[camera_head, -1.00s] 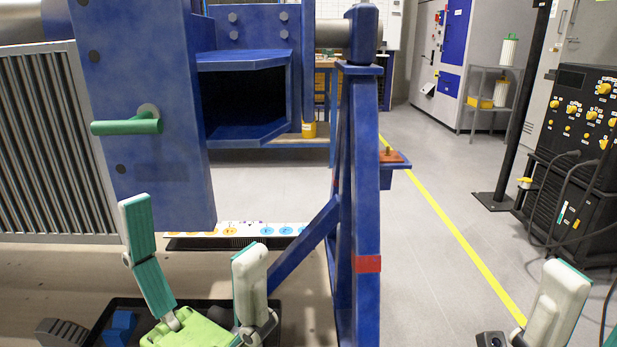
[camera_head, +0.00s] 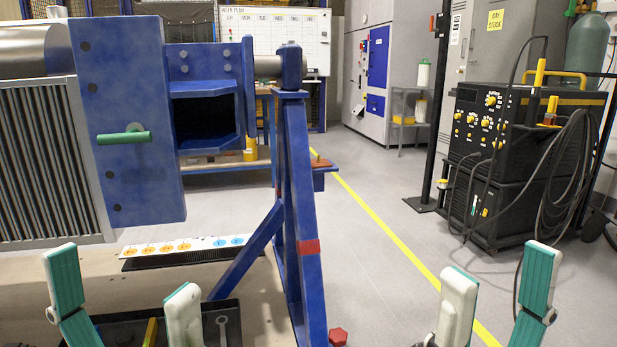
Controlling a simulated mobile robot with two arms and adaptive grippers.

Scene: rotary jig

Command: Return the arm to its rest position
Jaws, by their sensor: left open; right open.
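My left gripper (camera_head: 122,292) is at the lower left in the head view, over a black tray (camera_head: 233,322). Its two fingers stand wide apart with nothing between them. My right gripper (camera_head: 497,282) is at the lower right, over the floor, also open and empty. The lower parts of both grippers are cut off by the picture's bottom edge. The blue rotary jig (camera_head: 128,180) stands beyond the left gripper, with a green handle (camera_head: 123,137) on its face. Neither gripper touches the jig.
The jig's blue support post (camera_head: 298,200) stands between my grippers. A strip with orange and blue round marks (camera_head: 185,246) lies behind the tray. A black welding machine (camera_head: 490,130) with cables stands at right.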

